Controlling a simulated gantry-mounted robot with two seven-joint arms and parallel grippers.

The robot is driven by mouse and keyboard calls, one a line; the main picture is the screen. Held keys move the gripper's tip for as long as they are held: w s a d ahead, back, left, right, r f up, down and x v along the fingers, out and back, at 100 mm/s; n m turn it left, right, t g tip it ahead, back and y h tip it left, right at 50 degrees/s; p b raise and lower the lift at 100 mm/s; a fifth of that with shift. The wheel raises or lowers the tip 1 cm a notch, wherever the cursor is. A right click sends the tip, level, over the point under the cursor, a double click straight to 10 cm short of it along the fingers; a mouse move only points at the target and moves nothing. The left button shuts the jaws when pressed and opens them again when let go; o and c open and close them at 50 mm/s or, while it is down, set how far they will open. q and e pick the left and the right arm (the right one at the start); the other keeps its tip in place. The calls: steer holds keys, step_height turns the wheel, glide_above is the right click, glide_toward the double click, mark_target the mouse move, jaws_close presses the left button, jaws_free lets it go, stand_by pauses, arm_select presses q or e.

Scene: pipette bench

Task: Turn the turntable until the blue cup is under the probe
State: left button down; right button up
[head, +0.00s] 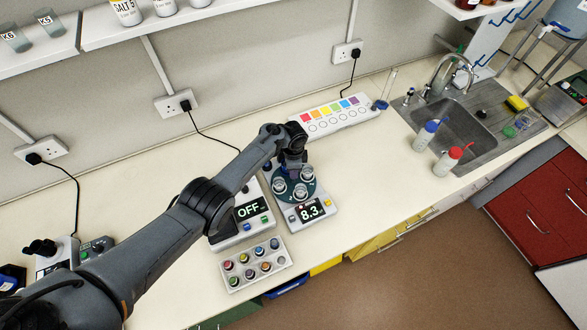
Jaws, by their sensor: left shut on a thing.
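The turntable (287,200) is a dark teal disc on a white instrument (326,213) whose display reads 8.3. Clear cups stand on it: one at the left (279,186), one at the front (300,190) and one at the right (307,173). I cannot tell which cup is the blue one. My left gripper (293,170) reaches down over the back of the turntable and is shut at it; its fingertips and the exact part held are mostly hidden. I cannot make out the probe clearly behind my arm. My right gripper is not in view.
A white unit reading OFF (247,210) stands left of the turntable. A tray of coloured-capped vials (256,267) lies in front. A strip with coloured squares (331,117) lies behind. Wash bottles (447,161) and a sink (463,128) are at the right. The counter between is clear.

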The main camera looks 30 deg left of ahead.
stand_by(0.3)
arm_select(q)
steer(key=c, duration=0.8)
jaws_free()
steer(key=shift+r+p, duration=1.65)
steer(key=shift+r, duration=3.75)
steer(key=shift+f, duration=0.1)
